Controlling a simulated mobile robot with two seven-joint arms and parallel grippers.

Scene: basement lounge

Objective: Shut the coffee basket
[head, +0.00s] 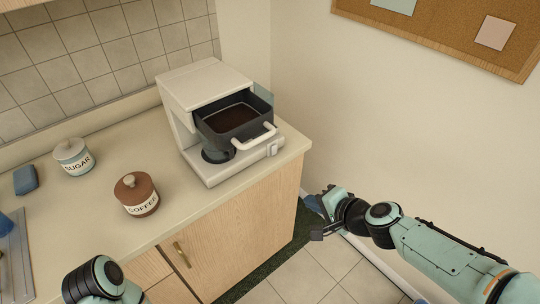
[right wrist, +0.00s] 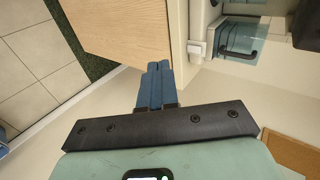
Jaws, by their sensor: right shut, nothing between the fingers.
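The coffee basket (head: 234,120) is a dark drawer-like holder with brown grounds in it. It sticks out of the front of the white coffee machine (head: 203,85), so it stands open. Its white handle (head: 256,138) points toward the front right. My right gripper (head: 325,212) is below and right of the machine, beyond the counter's end, apart from the basket. In the right wrist view its blue fingers (right wrist: 155,86) are together and empty. Only part of my left arm shows at the lower left of the head view; its gripper is out of view.
A brown coffee jar (head: 137,196) and a sugar jar (head: 73,157) stand on the counter (head: 85,225) left of the machine. The counter's right end is near my right gripper. A wall with a corkboard (head: 450,30) bounds the right side.

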